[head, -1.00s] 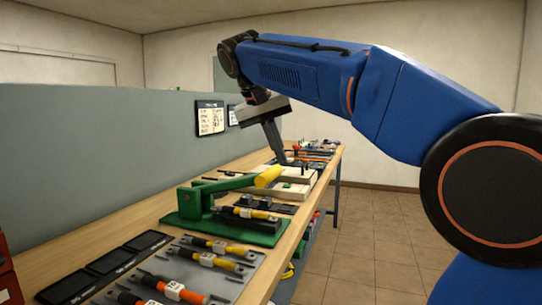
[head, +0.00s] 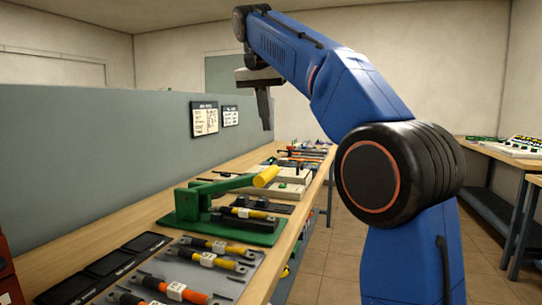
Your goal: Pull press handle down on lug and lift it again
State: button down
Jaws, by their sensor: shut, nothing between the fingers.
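The green press (head: 190,203) stands on the wooden bench on a green base. Its handle (head: 226,185) reaches to the right, sloping slightly upward, and ends in a yellow grip (head: 266,176). A cable with a yellow sleeve (head: 246,213) lies at the press base; its lug is too small to tell apart. My gripper (head: 267,128) is shut and empty. It points down above the far part of the bench, up and apart from the yellow grip.
Black trays (head: 104,264) lie at the left. A light wooden tray (head: 299,182) stands behind the grip. A grey partition (head: 90,160) borders the bench's left side.

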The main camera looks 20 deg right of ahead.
aim_at(273, 166)
jog(key=x, duration=0.7)
jog(key=s+x, duration=0.1)
jog(key=x, duration=0.2)
jog(key=shift+a+f, duration=0.25)
jog(key=shift+f, duration=0.2)
